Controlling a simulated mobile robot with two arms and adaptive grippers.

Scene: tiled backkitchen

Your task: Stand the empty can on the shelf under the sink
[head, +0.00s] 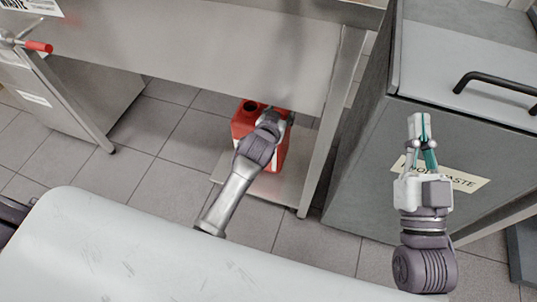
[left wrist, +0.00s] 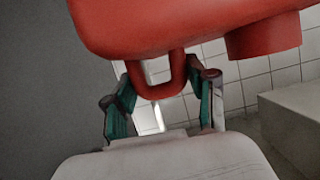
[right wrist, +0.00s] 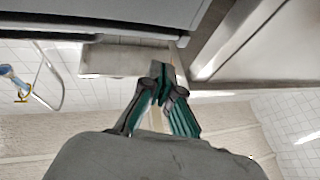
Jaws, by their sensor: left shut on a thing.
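The red can (head: 243,127) is under the sink (head: 200,42), over the low metal shelf (head: 287,192). It looks roughly upright, with a dark round opening on top. My arm covers part of it, and I cannot tell whether its base touches the shelf. My left gripper (head: 277,116) is shut on the can's handle. In the left wrist view the handle (left wrist: 160,88) sits between the fingers (left wrist: 168,85) below the red body, with a stubby spout (left wrist: 262,36) beside it. My right gripper (head: 419,122) is raised, shut and empty, in front of the grey waste bin.
The grey waste bin (head: 365,150) with a black handle and label stands right of the sink. A sink leg (head: 325,130) stands close to the shelf's right side. A grey cabinet (head: 95,95) is at the left. Tiled floor (head: 175,155) is clear between.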

